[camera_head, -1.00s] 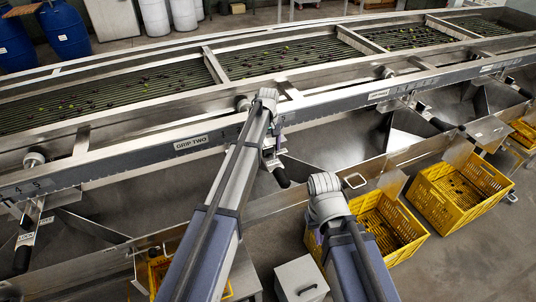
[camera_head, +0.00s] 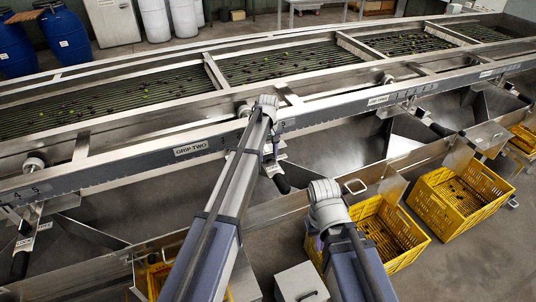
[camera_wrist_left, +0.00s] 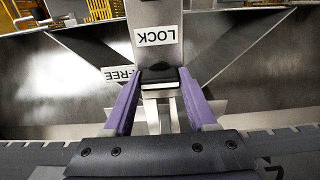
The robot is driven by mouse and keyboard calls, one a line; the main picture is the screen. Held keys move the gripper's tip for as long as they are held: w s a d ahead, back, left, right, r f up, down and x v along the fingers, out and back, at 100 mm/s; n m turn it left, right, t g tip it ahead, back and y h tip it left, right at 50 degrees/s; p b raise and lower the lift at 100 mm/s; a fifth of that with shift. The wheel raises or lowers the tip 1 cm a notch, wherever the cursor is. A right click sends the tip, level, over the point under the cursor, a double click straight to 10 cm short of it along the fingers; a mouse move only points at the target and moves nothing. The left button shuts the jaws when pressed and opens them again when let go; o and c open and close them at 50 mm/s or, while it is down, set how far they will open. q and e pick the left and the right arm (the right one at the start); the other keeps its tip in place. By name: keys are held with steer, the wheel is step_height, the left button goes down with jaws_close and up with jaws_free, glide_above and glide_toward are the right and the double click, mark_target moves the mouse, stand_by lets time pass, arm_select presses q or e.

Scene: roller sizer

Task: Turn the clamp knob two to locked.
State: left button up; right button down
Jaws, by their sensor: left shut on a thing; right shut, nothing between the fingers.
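The black clamp knob (camera_wrist_left: 158,75) sits between the purple fingers of my left gripper (camera_wrist_left: 158,88) in the left wrist view. The fingers are shut on it from both sides. A plate beyond it has a LOCK label (camera_wrist_left: 156,36), upside down in this view. A FREE label (camera_wrist_left: 120,73) shows partly, beside the left finger. In the head view, my left wrist is at the machine rail just right of the GRIP TWO sign (camera_head: 191,148), and hides the knob. My right gripper (camera_head: 316,243) is shut and empty, mostly hidden by its wrist, above the crates.
The long rail (camera_head: 120,170) of the roller sizer crosses the head view. A black lever handle (camera_head: 281,183) hangs below my left wrist. Yellow crates (camera_head: 477,222) stand at the lower right, and a grey box (camera_head: 300,283) is near my right arm.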

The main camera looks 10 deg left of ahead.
arm_select(q)
steer(key=shift+c, duration=0.6)
steer(key=shift+m, duration=0.4)
steer(key=m, duration=1.2)
steer(key=shift+m, duration=2.7)
